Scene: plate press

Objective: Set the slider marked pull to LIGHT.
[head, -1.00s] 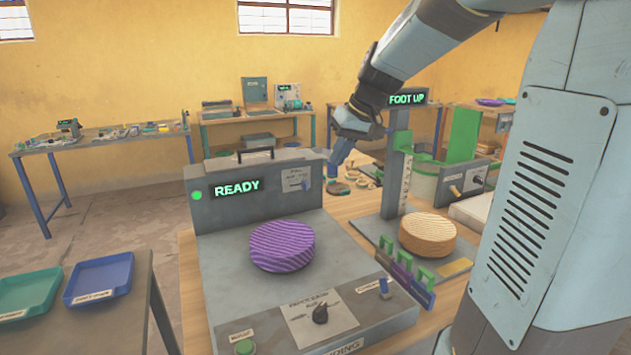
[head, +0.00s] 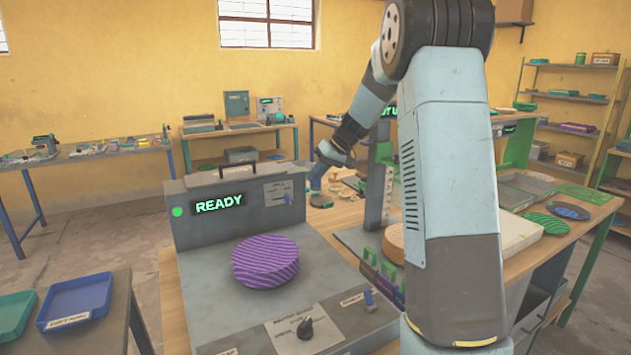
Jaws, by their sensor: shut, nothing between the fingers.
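The grey press (head: 185,238) stands on the wooden bench, with a lit READY display on its upright back panel. A pale label (head: 277,189) at the panel's right end has a small blue slider knob (head: 289,198) at its right side. This looks like the pull slider, but the print is too small to read and its exact setting cannot be told. My gripper (head: 315,187) is shut and empty, pointing down just right of the panel's edge in the picture. It appears apart from the knob; the depth between them is unclear.
A purple ribbed disc (head: 265,262) lies on the press bed. A black dial (head: 305,328) and another blue lever (head: 369,299) sit on the front panel. A green-handled rack (head: 380,268) and a tan disc (head: 394,243) stand to the right, partly behind my arm.

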